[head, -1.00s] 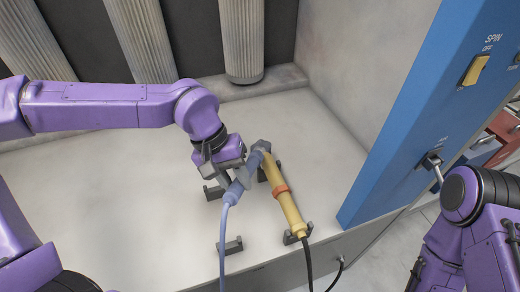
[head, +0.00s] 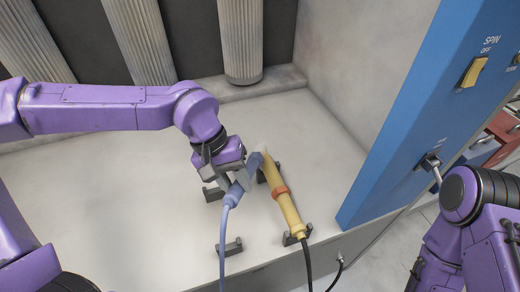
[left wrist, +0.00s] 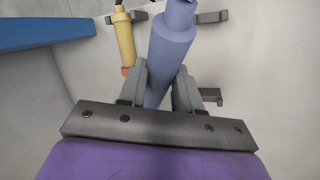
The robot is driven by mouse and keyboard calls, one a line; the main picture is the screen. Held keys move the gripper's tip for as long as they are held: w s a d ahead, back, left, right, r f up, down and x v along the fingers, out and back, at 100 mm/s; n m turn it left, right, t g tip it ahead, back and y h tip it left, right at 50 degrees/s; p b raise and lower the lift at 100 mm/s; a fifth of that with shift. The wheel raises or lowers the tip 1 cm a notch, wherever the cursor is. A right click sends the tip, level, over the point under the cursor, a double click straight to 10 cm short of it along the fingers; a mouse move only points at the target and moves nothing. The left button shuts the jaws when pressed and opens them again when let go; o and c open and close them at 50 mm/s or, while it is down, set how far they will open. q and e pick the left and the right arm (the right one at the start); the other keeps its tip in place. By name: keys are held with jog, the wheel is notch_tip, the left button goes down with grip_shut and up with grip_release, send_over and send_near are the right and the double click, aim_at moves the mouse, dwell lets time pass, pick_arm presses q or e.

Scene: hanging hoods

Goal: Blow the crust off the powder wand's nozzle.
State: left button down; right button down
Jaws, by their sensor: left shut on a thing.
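My left gripper (head: 236,178) is shut on a blue tool (head: 232,194) with a blue hose. In the left wrist view, the blue tool (left wrist: 174,38) sits between the fingers of my left gripper (left wrist: 160,82). The yellow wand (head: 283,201) has an orange ring and a black cable and rests tilted on dark holders. Its upper end (head: 266,153) is close to the blue tool's head; I cannot tell if they touch. No grey lump shows on that end. The wand (left wrist: 125,42) also shows in the left wrist view. My right gripper is out of view.
A blue panel (head: 405,115) with a yellow SPIN switch (head: 474,72) and a metal toggle (head: 430,162) stands at the right. An empty dark holder (head: 230,246) is at the front of the pale floor (head: 130,200). Ribbed columns (head: 241,40) hang at the back.

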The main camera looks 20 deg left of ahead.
pick_arm(q)
jog(key=s+d+r+p, duration=0.4)
jog(key=s+r+p, duration=0.1)
jog(key=s, duration=0.1)
jog(key=shift+s+d+r+p, duration=0.2)
jog(key=shift+r+p, duration=0.15)
jog(key=shift+r, duration=0.05)
